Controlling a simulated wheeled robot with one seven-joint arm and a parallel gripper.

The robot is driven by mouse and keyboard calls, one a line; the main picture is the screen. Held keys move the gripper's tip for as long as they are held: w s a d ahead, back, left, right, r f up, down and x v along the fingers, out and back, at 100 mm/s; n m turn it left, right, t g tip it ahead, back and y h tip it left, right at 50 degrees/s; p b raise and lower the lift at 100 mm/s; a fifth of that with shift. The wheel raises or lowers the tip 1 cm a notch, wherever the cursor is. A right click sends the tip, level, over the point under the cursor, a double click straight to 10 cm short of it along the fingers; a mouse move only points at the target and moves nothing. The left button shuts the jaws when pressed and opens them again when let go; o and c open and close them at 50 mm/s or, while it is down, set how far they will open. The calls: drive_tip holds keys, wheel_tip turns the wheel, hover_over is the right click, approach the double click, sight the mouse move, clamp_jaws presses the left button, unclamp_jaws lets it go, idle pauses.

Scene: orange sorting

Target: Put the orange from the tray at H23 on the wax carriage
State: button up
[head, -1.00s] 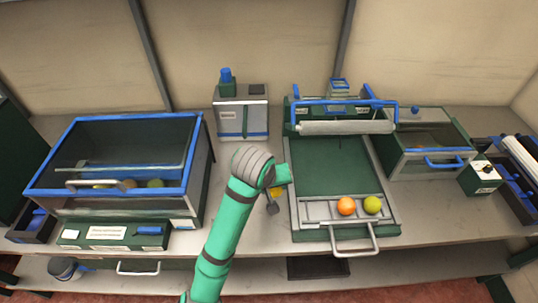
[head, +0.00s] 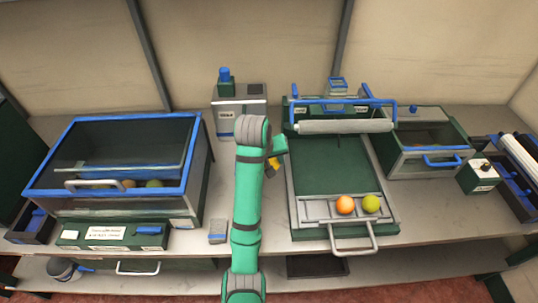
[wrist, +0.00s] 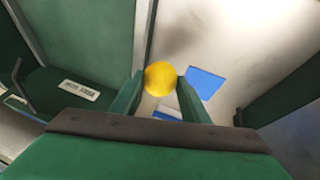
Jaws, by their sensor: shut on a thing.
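My gripper (wrist: 159,84) is shut on a yellow-orange fruit (wrist: 160,76), which sits between the two green fingertips in the wrist view. In the head view my arm hides most of the gripper, and only a yellow patch of the held fruit (head: 273,164) shows, above the bench left of the green bed. The grey carriage (head: 318,212), which I take for the wax carriage, lies at the bed's front. It bears an orange fruit (head: 345,204) and a yellow-green fruit (head: 371,203) side by side. I cannot make out a tray marked H23.
A blue-rimmed glass bin (head: 120,119) with some fruit stands left. A grey machine (head: 240,120) stands behind my arm. A white roller (head: 345,126) spans the back of the green bed (head: 333,165). A lidded green box (head: 428,160) stands right of it. The carriage's left part looks bare.

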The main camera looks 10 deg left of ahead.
drive_tip(key=w+a, duration=0.3)
drive_tip(key=w, duration=0.5)
drive_tip(key=f, duration=0.6)
drive_tip(key=shift+w+d+f, duration=0.1)
drive_tip(key=shift+d+f, duration=0.05)
drive_tip(key=shift+d, duration=0.1)
drive_tip(key=shift+w+f, duration=0.2)
drive_tip(key=shift+f, duration=0.15)
drive_tip(key=shift+f, duration=0.15)
